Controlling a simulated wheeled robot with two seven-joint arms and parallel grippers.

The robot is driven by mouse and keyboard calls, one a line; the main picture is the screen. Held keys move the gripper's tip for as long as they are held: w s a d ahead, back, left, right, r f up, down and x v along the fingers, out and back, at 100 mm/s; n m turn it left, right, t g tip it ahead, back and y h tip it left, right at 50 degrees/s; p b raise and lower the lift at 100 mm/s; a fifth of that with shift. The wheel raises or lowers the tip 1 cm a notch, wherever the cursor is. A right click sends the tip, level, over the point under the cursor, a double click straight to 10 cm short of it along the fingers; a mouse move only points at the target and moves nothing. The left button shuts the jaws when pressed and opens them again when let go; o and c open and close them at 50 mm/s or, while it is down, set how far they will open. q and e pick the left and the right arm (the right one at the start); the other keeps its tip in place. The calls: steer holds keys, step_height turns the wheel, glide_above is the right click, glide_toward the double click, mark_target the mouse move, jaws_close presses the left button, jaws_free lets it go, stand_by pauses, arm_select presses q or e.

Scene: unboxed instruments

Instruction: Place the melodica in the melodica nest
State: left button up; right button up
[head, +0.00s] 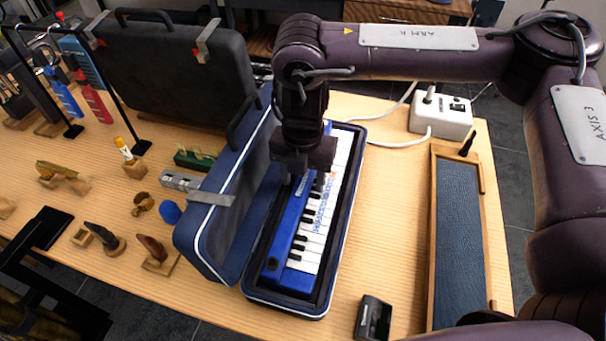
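The melodica (305,235), blue with black and white keys, lies lengthwise in the dark inside of an open blue case (339,240). The case lid (215,205) stands open on the left. My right gripper (305,184) points down over the far half of the melodica, with its fingertips at or just above it. I cannot tell whether they touch or grip it. A long wooden tray with a blue textured lining (458,235), seemingly the melodica nest, lies empty at the right. Black parts at the lower left edge (45,300) may be my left arm; its fingertips are not clear.
A white box with cables (441,115) stands behind the tray. A small black object (373,317) lies at the front edge. A large black case (175,70) stands at the back. Several small wooden holders fill the left. Bare table (393,220) separates blue case and tray.

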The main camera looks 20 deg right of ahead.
mark_target(303, 182)
arm_select(q)
steer(key=shift+s, duration=0.1)
arm_select(e)
steer(key=shift+r, duration=0.3)
arm_select(q)
steer(key=s, duration=0.1)
steer(key=s+p, duration=0.1)
steer(key=s, duration=0.1)
steer(key=s+a+p, duration=0.1)
steer(key=s, duration=0.1)
steer(key=shift+f, duration=0.3)
arm_select(e)
step_height(303, 182, up, 12)
steer(key=shift+f, duration=0.2)
